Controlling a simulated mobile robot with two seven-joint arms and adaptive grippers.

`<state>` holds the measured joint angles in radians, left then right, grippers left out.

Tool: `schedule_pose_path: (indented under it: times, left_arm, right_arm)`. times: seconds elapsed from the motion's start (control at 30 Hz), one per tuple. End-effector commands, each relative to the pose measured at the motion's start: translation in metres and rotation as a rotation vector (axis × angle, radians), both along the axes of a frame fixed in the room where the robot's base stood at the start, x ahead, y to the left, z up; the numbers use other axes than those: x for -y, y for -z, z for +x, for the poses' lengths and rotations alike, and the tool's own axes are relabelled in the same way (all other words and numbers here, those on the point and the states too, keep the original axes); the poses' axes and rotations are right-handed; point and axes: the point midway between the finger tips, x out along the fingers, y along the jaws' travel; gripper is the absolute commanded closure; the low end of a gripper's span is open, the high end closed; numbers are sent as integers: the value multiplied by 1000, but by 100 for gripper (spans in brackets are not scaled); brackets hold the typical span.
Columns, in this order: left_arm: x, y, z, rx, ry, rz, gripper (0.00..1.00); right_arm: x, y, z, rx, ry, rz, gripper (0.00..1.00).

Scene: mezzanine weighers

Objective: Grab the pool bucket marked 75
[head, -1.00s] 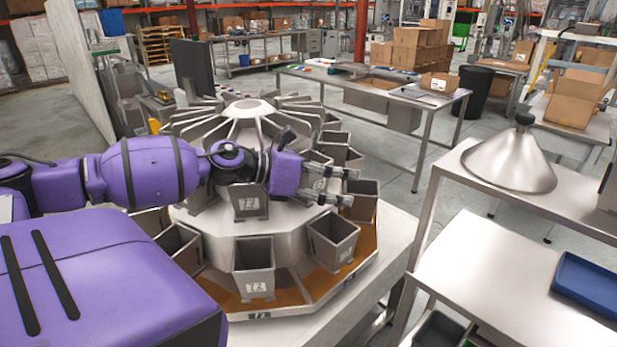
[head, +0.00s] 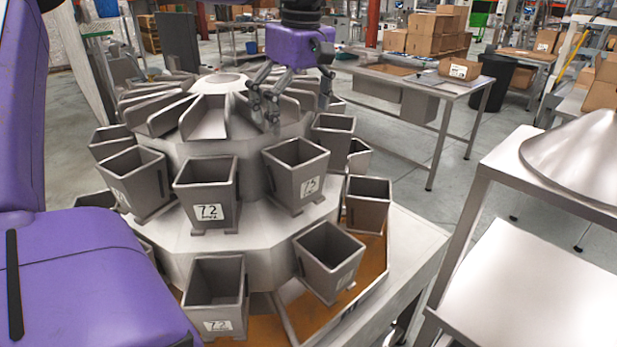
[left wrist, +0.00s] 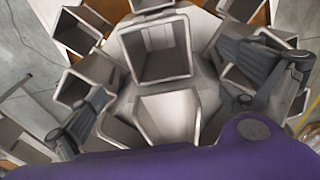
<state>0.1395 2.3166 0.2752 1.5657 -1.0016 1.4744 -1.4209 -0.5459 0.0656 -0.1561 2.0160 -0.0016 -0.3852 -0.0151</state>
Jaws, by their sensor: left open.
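My left gripper (head: 297,108) points down over the back right of the weigher's upper ring, open and empty. In the left wrist view its spread fingers (left wrist: 172,100) stand either side of an open grey bucket (left wrist: 157,72), apart from it. In the head view an upper bucket (head: 207,192) and a lower bucket (head: 215,292) at the front both seem marked 72. My right gripper is out of view.
The weigher's sloping metal chutes (head: 208,122) rise close beside the gripper. More buckets ring the cone, including a lower right one (head: 328,258). A steel table (head: 440,88) stands behind, and a steel stand (head: 530,270) is at right.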

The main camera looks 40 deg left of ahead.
Motion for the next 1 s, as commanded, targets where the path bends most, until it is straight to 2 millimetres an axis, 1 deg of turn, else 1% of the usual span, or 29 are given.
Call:
schedule_pose_path:
  times: [0.03, 0.2, 0.27, 0.37, 0.5, 0.67, 0.8, 1.0]
  left_arm:
    - [1, 13, 2, -11, 2, 2, 0]
    - [-1, 27, 2, -16, 1, 1, 0]
    - [-2, 33, 2, -14, 0, 1, 0]
    - [-3, 43, 2, -13, 0, 1, 0]
    - [-4, 63, 2, -16, 0, 2, 0]
    - [-6, 85, 3, -13, -1, 1, 0]
    - [-7, 91, 3, -11, 0, 1, 0]
    - [-7, 91, 3, -11, 0, 1, 0]
  right_arm:
    - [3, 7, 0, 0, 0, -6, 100]
    - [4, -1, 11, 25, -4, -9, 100]
    - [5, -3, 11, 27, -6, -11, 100]
    - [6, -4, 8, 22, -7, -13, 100]
    - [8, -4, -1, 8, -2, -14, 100]
    - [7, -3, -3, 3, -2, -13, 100]
    - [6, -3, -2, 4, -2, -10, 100]
    - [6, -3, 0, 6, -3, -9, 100]
